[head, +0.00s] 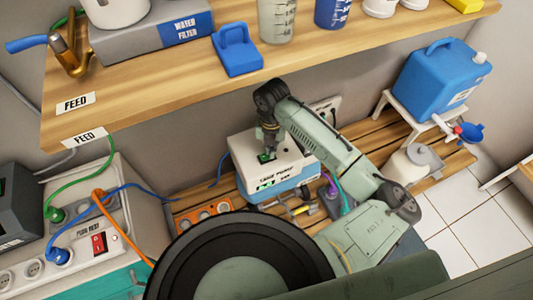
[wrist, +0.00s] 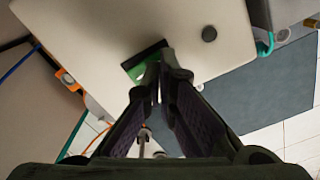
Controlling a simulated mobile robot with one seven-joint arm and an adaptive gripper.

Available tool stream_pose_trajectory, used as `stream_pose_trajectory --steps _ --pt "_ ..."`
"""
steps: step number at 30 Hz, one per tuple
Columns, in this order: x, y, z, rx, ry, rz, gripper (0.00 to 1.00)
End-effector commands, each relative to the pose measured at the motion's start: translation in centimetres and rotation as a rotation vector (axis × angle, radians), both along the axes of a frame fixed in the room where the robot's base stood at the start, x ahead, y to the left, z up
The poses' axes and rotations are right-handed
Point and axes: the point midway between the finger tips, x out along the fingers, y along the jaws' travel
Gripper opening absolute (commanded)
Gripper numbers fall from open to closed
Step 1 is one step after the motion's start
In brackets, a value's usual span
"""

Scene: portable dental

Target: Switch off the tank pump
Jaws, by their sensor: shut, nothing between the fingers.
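The tank pump (head: 240,151) is a white box with a blue lower part, labelled on its top, on the wooden slatted bench below the shelf. Its white top fills much of the wrist view (wrist: 195,30). A green rocker switch in a black frame (wrist: 136,71) is set in that top; a bit of its green shows in the head view (head: 264,157). My gripper (head: 268,143) points down over the switch, fingers shut and empty. In the wrist view the fingertips (wrist: 163,62) overlap the switch's right part; I cannot tell whether they touch it.
The wooden shelf (head: 150,95) overhangs behind, with a blue block (head: 237,57) and beakers. A power strip with a red switch (head: 98,243) is at left. An orange socket strip (head: 201,212) lies beside the pump. A blue canister (head: 432,78) stands at right.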

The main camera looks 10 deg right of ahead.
Motion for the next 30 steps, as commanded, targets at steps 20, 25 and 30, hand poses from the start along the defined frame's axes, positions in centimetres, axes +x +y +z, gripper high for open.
stream_pose_trajectory --steps 20,25,30 --pt "0.0 0.0 5.8 0.000 -0.001 0.000 0.00" --pt "0.0 0.0 6.1 0.000 -0.001 0.000 0.00" --pt "0.0 0.0 6.1 0.000 -0.001 0.000 0.00"
